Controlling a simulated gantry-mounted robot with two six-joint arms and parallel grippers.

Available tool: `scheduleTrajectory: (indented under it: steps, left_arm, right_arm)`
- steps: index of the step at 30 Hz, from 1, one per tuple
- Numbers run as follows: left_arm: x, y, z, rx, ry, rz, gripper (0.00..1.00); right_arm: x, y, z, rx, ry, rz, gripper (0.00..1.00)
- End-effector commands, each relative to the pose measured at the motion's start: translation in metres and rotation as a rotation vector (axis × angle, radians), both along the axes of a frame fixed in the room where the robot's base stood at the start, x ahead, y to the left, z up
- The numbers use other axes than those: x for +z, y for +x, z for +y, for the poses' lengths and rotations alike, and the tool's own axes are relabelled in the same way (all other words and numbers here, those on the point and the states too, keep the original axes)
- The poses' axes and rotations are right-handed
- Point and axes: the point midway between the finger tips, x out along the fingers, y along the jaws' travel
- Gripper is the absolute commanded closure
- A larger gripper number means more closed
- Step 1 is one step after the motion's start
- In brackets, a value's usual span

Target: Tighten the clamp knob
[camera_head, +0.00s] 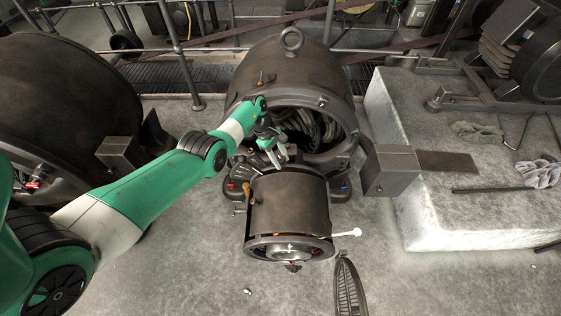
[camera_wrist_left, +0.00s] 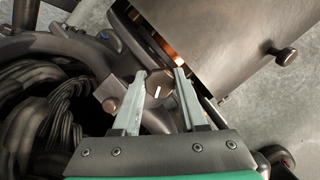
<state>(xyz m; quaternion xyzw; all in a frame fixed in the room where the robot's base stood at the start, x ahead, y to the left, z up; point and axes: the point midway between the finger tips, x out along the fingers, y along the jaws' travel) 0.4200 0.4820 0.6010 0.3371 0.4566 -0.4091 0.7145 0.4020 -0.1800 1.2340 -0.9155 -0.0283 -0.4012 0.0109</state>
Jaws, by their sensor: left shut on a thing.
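The clamp knob (camera_wrist_left: 158,84) is a dark round knob with a white line across its face, in the middle of the left wrist view. My left gripper (camera_wrist_left: 159,77) has one pale finger on each side of it and is shut on it. In the head view my left gripper (camera_head: 279,157) reaches down between the large dynamo housing (camera_head: 290,72) and the smaller dark cylinder (camera_head: 290,208) in front of it. The knob cannot be made out there. My right gripper is not in view.
The housing's open end shows dark coiled windings (camera_wrist_left: 66,112) close beside the left finger. A white-tipped lever (camera_head: 346,233) sticks out at the cylinder's right. A grey block (camera_head: 390,172) and a concrete plinth (camera_head: 450,215) stand at the right. The front floor is mostly clear.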

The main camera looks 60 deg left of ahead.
Motion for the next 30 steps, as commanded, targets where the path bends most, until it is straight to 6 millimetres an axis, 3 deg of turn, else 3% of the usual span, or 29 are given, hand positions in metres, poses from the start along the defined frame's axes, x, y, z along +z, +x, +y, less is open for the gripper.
scheduleTrajectory:
  steps: [22, 23, 24, 30]
  left_arm:
    - [-0.0006, -0.0004, 0.0001, -0.104, 0.018, -0.006, 1.0]
    - [-0.0006, -0.0004, 0.0001, -0.104, 0.018, -0.006, 0.56]
    - [-0.0006, -0.0004, 0.0001, -0.104, 0.018, -0.006, 0.49]
    - [-0.0003, -0.0003, 0.0, -0.104, 0.017, -0.008, 0.48]
  right_arm:
    - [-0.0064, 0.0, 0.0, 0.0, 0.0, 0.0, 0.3]
    - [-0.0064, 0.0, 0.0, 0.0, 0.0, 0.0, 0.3]
    - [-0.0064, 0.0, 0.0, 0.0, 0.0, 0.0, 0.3]
    - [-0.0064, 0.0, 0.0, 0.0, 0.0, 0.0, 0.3]
